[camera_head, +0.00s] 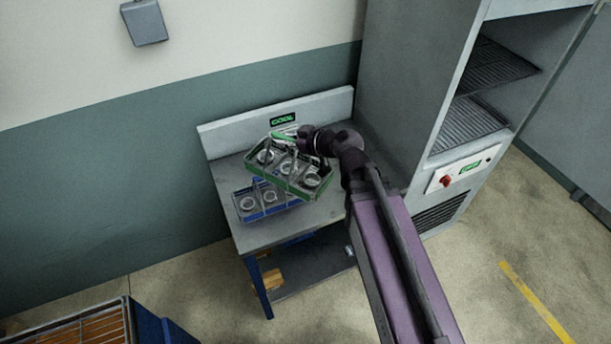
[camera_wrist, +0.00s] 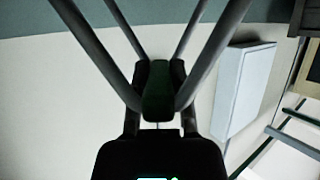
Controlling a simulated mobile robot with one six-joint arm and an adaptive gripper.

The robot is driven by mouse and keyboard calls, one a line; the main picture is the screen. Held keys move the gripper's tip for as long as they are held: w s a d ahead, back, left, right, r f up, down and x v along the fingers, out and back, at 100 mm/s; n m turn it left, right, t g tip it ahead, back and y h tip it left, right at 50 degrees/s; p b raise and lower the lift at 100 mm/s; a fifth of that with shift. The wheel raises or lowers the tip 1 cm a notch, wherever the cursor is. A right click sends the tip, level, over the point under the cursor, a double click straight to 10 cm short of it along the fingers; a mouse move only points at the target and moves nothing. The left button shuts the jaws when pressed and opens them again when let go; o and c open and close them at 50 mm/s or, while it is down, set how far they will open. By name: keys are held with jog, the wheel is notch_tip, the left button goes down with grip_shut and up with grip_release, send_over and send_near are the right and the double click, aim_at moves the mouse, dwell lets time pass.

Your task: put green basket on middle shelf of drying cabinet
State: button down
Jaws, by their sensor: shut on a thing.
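The green basket (camera_head: 284,180) holds several metal rings and hangs tilted above the table in the head view. My gripper (camera_head: 294,134) is at the top of its handle. In the wrist view, my gripper (camera_wrist: 158,125) is shut on a dark green grip, with grey handle bars running up from it. The drying cabinet (camera_head: 405,80) stands to the right with its front open. Two wire shelves (camera_head: 470,122) show inside it; the upper part of the cabinet is cut off by the frame.
The COOL sign (camera_head: 283,119) is on the table's back panel. A blue-sided rack (camera_head: 150,325) is at the lower left. Floor (camera_head: 510,230) before the cabinet is clear.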

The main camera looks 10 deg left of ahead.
jog(key=shift+a, duration=0.15)
jog(key=shift+w+f+b, duration=0.25)
jog(key=shift+w+b, duration=0.05)
jog(key=shift+w, duration=0.1)
jog(key=w+d+f+b, duration=0.2)
jog(key=w+f+b, duration=0.1)
jog(key=w, duration=0.4)
jog(key=w+d+f+m+t+b, duration=0.1)
jog(key=w+d+f+b, duration=0.1)
jog(key=w, duration=0.5)
jog(key=w+d+f+m+t+h+b, duration=0.1)
jog(key=w+d+f+b, duration=0.1)
jog(key=w+f+b, duration=0.2)
jog(key=shift+w+d+f, duration=0.3)
jog(key=shift+w, duration=1.6)
jog(key=shift+f+b, duration=0.1)
jog(key=shift+b, duration=0.25)
notch_tip(320, 180, down, 6)
jog(key=b, duration=0.6)
jog(key=shift+f+b, duration=1.9)
